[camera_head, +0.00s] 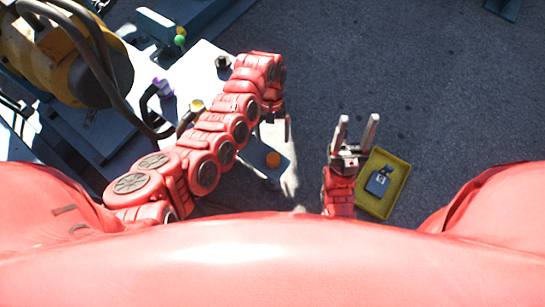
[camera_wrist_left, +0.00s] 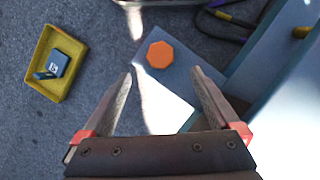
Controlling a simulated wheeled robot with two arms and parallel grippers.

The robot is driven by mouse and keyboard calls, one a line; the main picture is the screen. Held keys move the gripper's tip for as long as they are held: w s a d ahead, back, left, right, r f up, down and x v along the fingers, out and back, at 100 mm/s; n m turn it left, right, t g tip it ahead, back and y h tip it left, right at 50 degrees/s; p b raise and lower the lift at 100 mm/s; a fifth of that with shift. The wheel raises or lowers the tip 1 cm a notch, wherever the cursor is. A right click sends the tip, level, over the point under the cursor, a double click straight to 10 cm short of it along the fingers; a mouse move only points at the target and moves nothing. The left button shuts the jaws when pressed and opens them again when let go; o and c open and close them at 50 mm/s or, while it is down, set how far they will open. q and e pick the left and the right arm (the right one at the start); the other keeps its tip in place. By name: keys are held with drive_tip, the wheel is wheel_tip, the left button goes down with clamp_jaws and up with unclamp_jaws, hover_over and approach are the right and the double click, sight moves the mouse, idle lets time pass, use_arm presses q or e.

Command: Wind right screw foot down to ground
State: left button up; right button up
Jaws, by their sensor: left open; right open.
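An orange octagonal knob (camera_head: 273,159) sits on a blue-grey plate at the machine's near right corner; it also shows in the left wrist view (camera_wrist_left: 160,54). I cannot tell for sure whether it is the top of the right screw foot, and no screw thread or foot pad is visible. My left gripper (camera_wrist_left: 162,74) is open and empty, pointing down, with the knob between and just beyond its fingertips in the picture; no contact shows. In the head view the left gripper is mostly hidden beneath its arm. My right gripper (camera_head: 355,133) is open and empty, right of the knob.
A yellow tray (camera_head: 400,164) with a dark blue block (camera_head: 379,181) lies on the ground beside my right gripper. The yellow-and-black reel unit (camera_head: 50,55), dark cables and the white machine deck fill the left.

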use_arm(q)
drive_tip(key=b+x, duration=0.2)
drive_tip(key=x, duration=0.8)
drive_tip(key=shift+s+f, duration=0.1)
drive_tip(key=shift+f, duration=0.3)
drive_tip(key=shift+c, duration=0.2)
drive_tip(key=c, duration=1.3)
